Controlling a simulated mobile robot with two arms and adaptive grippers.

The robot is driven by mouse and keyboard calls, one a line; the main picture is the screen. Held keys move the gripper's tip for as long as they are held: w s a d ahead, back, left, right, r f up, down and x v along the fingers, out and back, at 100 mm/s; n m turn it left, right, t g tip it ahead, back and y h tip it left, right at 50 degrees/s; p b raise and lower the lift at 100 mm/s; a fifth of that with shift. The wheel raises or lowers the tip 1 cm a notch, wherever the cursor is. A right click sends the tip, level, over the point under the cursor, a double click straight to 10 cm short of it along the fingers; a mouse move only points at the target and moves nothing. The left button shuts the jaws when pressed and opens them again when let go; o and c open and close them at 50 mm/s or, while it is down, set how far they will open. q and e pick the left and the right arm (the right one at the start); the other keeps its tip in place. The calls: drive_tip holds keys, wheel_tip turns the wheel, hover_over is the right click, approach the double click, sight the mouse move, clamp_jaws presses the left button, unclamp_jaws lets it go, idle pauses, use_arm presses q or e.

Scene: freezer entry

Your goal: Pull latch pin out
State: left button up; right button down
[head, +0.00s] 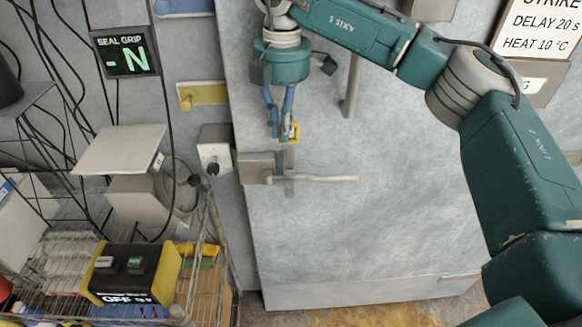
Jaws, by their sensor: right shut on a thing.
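My right gripper (282,128) hangs down in front of the grey freezer door, its blue fingers shut on the yellow loop at the top of the latch pin (295,132). A grey stem runs below the loop toward the latch (287,178) on the door's left edge. I cannot tell how deep the pin sits in the latch. A metal lever (330,179) sticks out to the right from the latch. The fingers cover part of the pin. My left gripper is not in view.
A vertical door handle (352,86) stands right of the gripper. A box with a black knob (214,150) is left of the latch. A sign reading "SEAL GRIP" (125,52) hangs at upper left. A wire cart (215,262) with a black-yellow switch box (134,272) stands at lower left.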

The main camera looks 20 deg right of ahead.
drive_tip(key=shift+r, duration=1.55)
idle(1.9)
drive_tip(key=shift+r+p, duration=0.1)
drive_tip(key=shift+p, duration=0.25)
drive_tip(key=shift+r+p, duration=0.65)
drive_tip(key=shift+r, duration=2.05)
drive_tip(key=shift+r, duration=2.45)
